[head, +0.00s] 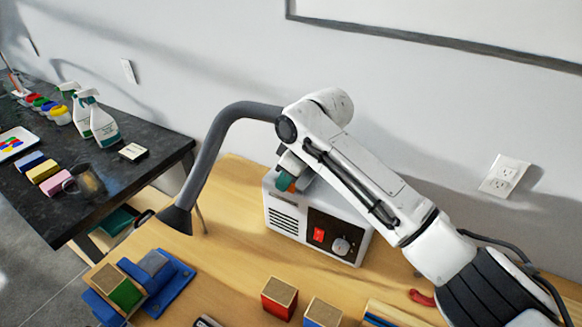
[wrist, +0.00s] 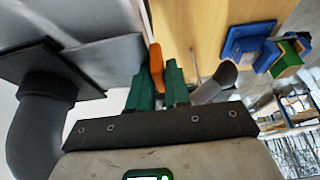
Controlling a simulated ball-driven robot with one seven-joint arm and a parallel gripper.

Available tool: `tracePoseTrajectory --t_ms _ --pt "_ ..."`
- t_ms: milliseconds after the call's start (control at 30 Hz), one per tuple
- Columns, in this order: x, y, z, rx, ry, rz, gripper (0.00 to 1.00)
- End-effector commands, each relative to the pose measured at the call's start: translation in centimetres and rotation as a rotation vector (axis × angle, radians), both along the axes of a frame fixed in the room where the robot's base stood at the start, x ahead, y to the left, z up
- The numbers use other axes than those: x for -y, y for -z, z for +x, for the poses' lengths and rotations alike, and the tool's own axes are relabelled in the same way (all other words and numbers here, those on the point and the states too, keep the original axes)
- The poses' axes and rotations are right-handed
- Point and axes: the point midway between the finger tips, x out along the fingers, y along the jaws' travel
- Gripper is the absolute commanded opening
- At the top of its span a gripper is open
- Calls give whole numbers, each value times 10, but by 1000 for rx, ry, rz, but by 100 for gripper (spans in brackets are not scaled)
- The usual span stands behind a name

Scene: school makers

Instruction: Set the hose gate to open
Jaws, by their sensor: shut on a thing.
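A white fume extractor box (head: 287,222) stands on the wooden bench, with a red switch (head: 319,235) and a dial (head: 341,246) on its front. A dark grey hose (head: 208,150) arches left from behind my arm and ends in a flared nozzle (head: 176,219). My gripper (head: 287,183) is at the top of the box. In the wrist view my gripper's green fingers (wrist: 158,85) are shut on an orange tab (wrist: 156,60), taken to be the hose gate's handle. The gate body and its open or closed position are largely hidden by my arm.
Red (head: 279,297) and blue (head: 323,313) wood-topped blocks stand in front of the box. A blue stand with blocks (head: 172,290) is at the front left. A dark table (head: 60,215) with spray bottles (head: 101,121) is at the left.

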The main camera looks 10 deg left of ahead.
Motion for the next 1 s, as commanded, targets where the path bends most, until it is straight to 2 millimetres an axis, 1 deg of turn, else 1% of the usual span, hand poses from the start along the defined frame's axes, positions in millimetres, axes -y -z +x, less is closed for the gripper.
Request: tracePoseTrajectory --t_ms 33,100,433,467,667,867,1000 --pt "-2 -2 -5 -3 -2 -1 0" --pt "-3 -2 -7 -2 -2 0 0" --pt "-2 -1 -8 2 1 -3 0" --pt "-2 -1 -8 2 1 -3 19" --pt "-2 -1 -8 1 1 -3 38" --pt "-2 -1 -8 1 1 -2 38" --pt "0 -6 -8 1 1 -2 38"
